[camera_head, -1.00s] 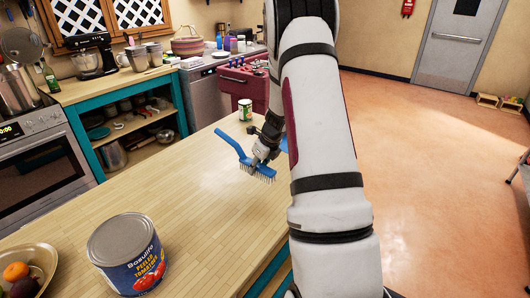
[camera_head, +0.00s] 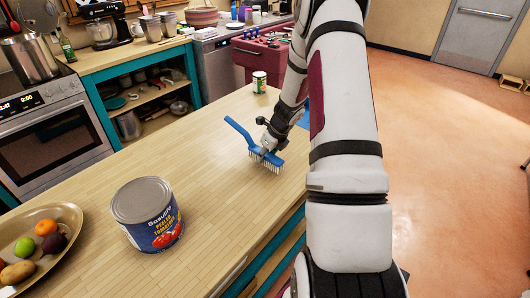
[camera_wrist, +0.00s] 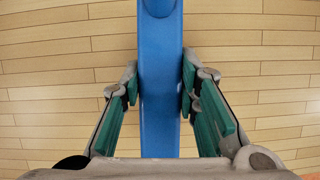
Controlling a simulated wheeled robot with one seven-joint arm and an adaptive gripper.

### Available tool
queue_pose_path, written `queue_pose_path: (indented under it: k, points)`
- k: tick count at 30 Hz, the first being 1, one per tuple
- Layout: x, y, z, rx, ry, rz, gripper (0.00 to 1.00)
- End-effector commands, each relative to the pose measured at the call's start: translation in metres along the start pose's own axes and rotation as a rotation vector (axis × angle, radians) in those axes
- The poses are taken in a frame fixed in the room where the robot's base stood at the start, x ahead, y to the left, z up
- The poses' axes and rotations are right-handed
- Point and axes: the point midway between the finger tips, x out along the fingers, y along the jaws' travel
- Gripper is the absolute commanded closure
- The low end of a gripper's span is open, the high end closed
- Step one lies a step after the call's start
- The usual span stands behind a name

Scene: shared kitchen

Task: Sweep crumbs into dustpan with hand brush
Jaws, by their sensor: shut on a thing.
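A blue hand brush (camera_head: 239,132) with grey bristles is over the wooden counter in the head view, bristles down, its handle pointing up and left. My gripper (camera_head: 267,143) is shut on it. In the wrist view, the green pads of my gripper (camera_wrist: 159,100) stand on both sides of the blue brush (camera_wrist: 161,60). I cannot tell whether the bristles touch the counter. A piece of a blue thing (camera_head: 304,120), perhaps the dustpan, shows behind my arm; most of it is hidden. I cannot make out any crumbs.
A large tomato can (camera_head: 147,213) stands on the counter (camera_head: 215,190) in front. A fruit tray (camera_head: 68,215) is at the left edge. A small green can (camera_head: 259,82) stands at the far end. The counter left of the brush is clear.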

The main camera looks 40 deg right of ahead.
Motion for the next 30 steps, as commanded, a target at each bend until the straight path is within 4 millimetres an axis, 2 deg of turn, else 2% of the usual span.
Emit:
queue_pose_path:
  k: [30]
  points:
    - [0.011,0.0,-0.004,0.001,-0.001,0.001,1.0]
